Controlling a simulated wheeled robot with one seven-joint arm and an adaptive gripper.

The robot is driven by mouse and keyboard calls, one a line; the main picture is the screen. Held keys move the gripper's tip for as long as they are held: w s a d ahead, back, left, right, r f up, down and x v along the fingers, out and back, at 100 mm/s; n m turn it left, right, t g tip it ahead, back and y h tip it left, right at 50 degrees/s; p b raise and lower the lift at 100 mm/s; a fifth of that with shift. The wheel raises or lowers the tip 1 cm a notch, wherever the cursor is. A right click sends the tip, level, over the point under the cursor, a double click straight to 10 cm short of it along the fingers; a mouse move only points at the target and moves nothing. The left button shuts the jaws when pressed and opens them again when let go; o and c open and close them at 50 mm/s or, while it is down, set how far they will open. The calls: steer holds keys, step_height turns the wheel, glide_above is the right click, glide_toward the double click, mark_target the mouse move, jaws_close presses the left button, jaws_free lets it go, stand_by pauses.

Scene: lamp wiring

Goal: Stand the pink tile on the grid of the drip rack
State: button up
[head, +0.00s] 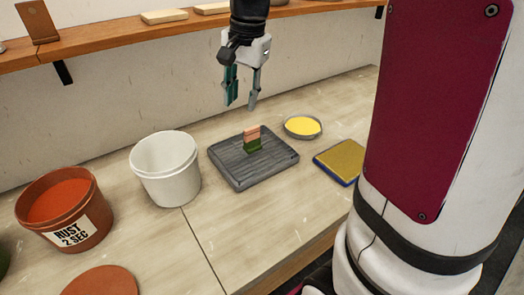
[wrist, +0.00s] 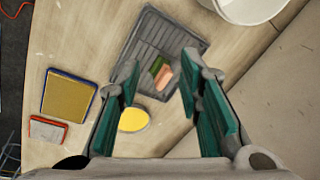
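The tile (head: 252,134) is pink on its upper part and green on its lower part. It stands roughly upright on the dark grey ribbed drip rack (head: 228,174). In the wrist view the tile (wrist: 165,78) shows its pink and green parts on the rack (wrist: 145,32), between and beyond my fingers. My gripper (head: 241,104) is open and empty, above the rack and apart from the tile. Its teal-padded fingers are spread in the wrist view (wrist: 160,75). The tile's foot against the slats is too small to judge exactly.
A white bucket (head: 165,170) and a rust bucket (head: 65,212) stand left of the rack. A yellow-filled dish (head: 303,126) and a blue-edged yellow pad (head: 341,161) lie to its right. A wooden shelf (head: 110,38) runs along the wall. Bench in front of the rack is clear.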

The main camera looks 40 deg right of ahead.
steer(key=s+a+n+t, duration=0.1)
steer(key=s+a+n, duration=0.3)
steer(key=s, duration=0.6)
steer(key=s+a+r+n+t, duration=0.1)
steer(key=s+a+n+t, duration=0.1)
steer(key=s+a+n, duration=0.2)
steer(key=s+n, duration=0.3)
steer(key=s, duration=0.3)
steer(key=shift+s+a+r+n+h, duration=0.25)
steer(key=shift+s+a+n+h, duration=0.05)
steer(key=shift+n, duration=0.1)
